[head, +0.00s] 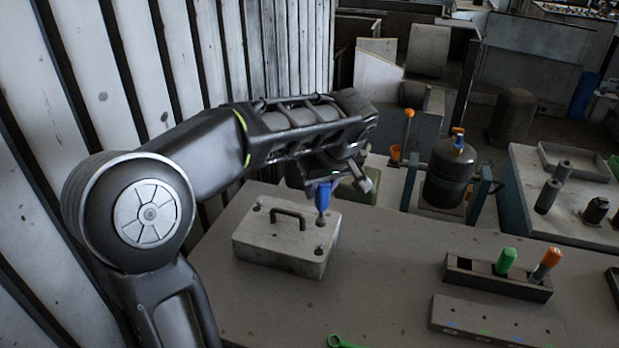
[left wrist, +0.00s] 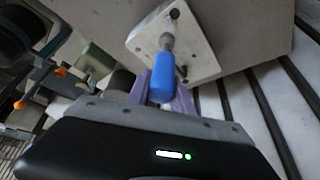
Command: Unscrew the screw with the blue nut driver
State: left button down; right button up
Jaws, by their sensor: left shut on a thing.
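My left gripper (head: 322,181) is shut on the blue nut driver (head: 323,197), which points down. In the left wrist view the gripper fingers (left wrist: 162,97) close around the blue handle (left wrist: 163,76). The driver's grey socket end is at the back right corner of the light grey blower housing cover (head: 270,246). It hides whatever screw is under it, and I cannot tell whether it touches. Other screw heads show at the cover's left back corner (head: 258,205) and front right corner (head: 319,251). My right gripper is not in view.
The cover has a black handle (head: 288,215) on top. A dark rack (head: 480,280) on the grey bench holds a green driver (head: 505,260) and an orange driver (head: 546,264). A low grey block (head: 490,322) and a green tool (head: 340,342) lie nearer. A slatted wall stands left.

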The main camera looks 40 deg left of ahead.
pick_arm(q)
jog(key=shift+d+n, duration=0.1)
jog(key=shift+n, duration=0.2)
jog(key=shift+a+f, duration=0.1)
jog(key=shift+a, duration=0.1)
jog(key=shift+d, duration=0.1)
jog(key=shift+f+b, duration=1.15)
jog(key=shift+f, duration=1.1)
jog(key=shift+f+b, duration=0.65)
jog(key=shift+b, duration=0.2)
jog(key=shift+f+b, duration=0.3)
jog(key=shift+b, duration=0.25)
